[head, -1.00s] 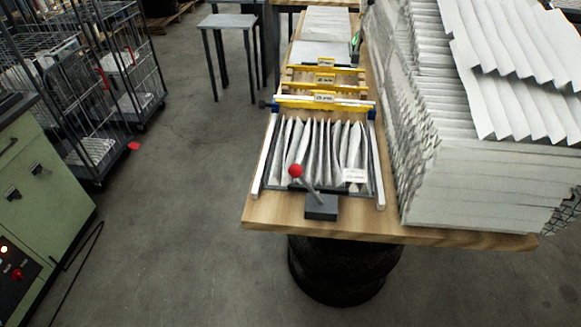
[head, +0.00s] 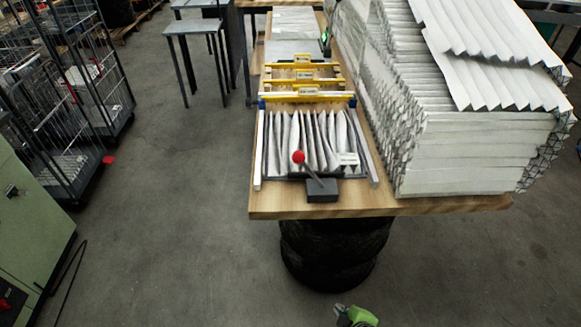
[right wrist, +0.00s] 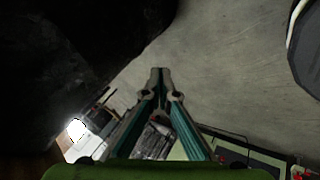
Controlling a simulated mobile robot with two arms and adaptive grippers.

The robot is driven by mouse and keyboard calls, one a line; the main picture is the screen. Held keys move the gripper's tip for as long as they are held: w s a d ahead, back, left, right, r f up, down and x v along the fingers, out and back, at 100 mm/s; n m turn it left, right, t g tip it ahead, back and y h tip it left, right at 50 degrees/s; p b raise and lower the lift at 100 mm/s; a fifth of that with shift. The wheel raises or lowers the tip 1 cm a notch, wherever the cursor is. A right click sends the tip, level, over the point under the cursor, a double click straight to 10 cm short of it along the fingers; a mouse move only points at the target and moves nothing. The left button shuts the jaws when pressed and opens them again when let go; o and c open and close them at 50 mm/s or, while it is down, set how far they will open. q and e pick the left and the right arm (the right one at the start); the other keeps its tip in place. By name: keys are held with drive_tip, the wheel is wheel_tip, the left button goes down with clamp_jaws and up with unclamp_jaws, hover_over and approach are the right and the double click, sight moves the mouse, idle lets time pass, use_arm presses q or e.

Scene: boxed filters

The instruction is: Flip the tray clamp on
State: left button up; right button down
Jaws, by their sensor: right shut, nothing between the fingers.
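The tray clamp (head: 321,188) is a dark block with a lever ending in a red ball knob (head: 298,157). It sits at the near edge of the wooden table, and its lever leans up and to the left. Just behind it is the tray (head: 257,165) with white side rails, holding a row of pleated white filters (head: 305,140). My right gripper shows only as a green part (head: 356,316) at the bottom of the head view, below and well apart from the table. In the right wrist view its fingers (right wrist: 160,72) are closed together and empty. My left gripper is not in view.
A tall stack of pleated filters (head: 455,150) fills the table's right side. Yellow-barred frames (head: 305,95) lie behind the tray. A black round support (head: 333,250) stands under the table (head: 420,207).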

sight(309, 171)
drive_tip(key=w+a+r+n+t+y, duration=0.1)
drive_tip(key=w+a+r+n, duration=0.2)
drive_tip(key=r, duration=0.5)
drive_tip(key=w+a+r+n+t+y, duration=0.1)
drive_tip(key=w+a+r+n+t, duration=0.2)
drive_tip(key=r, duration=0.5)
drive_tip(key=w+a+r+n+y, duration=0.1)
drive_tip(key=w+a+r+n, duration=0.1)
drive_tip(key=w+r, duration=0.35)
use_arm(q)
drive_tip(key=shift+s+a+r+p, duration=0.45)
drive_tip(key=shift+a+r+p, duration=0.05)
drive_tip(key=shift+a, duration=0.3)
use_arm(e)
drive_tip(key=s+a+r+n+t+y, duration=0.1)
drive_tip(key=a+r+n, duration=0.2)
drive_tip(key=r, duration=0.8)
drive_tip(key=s+a+r+n+t+y, duration=0.1)
drive_tip(key=s+a+r+n+t, duration=0.1)
drive_tip(key=r, duration=0.9)
drive_tip(key=shift+a+r+n, duration=0.35)
drive_tip(key=shift+a+n, duration=0.1)
drive_tip(key=shift+n, duration=0.15)
